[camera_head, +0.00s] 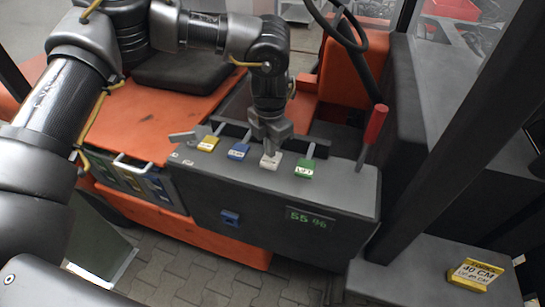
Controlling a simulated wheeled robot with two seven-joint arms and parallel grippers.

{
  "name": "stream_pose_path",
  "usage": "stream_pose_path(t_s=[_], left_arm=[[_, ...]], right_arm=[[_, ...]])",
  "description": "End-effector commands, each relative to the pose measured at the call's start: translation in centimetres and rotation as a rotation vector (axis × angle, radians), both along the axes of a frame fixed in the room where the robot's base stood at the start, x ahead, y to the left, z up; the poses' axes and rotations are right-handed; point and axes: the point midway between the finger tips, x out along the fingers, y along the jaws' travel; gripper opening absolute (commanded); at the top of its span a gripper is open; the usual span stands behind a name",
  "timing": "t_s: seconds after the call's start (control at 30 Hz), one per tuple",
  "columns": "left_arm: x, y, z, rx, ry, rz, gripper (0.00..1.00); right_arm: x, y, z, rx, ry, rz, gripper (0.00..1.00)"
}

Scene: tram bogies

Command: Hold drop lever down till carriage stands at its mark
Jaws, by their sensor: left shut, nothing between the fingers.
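A row of levers stands on the dark grey console: a yellow one (208,143), a blue one (238,151), a white one (271,161) and a green one (304,169) that seems to read LIFT. The other labels are too small to read, so I cannot tell for sure which is the drop lever. My left gripper (271,143) points down, shut and empty, directly at the white lever; its tips appear to touch or nearly touch it. I cannot make out the carriage or its mark. My right gripper is not in view.
A green display (309,219) on the console front seems to read 55 %. A red-handled lever (373,124) rises at the console's right end. A yellow and white sign (475,273) reading 40 CM sits at lower right. A dark post (455,135) slants across the right side.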

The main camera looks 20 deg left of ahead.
Motion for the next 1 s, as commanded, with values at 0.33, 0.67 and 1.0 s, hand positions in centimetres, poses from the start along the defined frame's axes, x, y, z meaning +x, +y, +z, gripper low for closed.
stream_pose_path(t_s=[0.33, 0.67, 1.0], left_arm=[[0.0, 0.0, 0.0, 0.000, 0.000, 0.000, 0.00], [0.0, 0.0, -1.0, 0.000, 0.000, 0.000, 0.00], [0.0, 0.0, -2.2, 0.000, 0.000, 0.000, 0.00]], right_arm=[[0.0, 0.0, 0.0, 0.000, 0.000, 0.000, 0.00], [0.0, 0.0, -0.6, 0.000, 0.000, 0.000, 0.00], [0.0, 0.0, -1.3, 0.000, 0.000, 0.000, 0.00]])
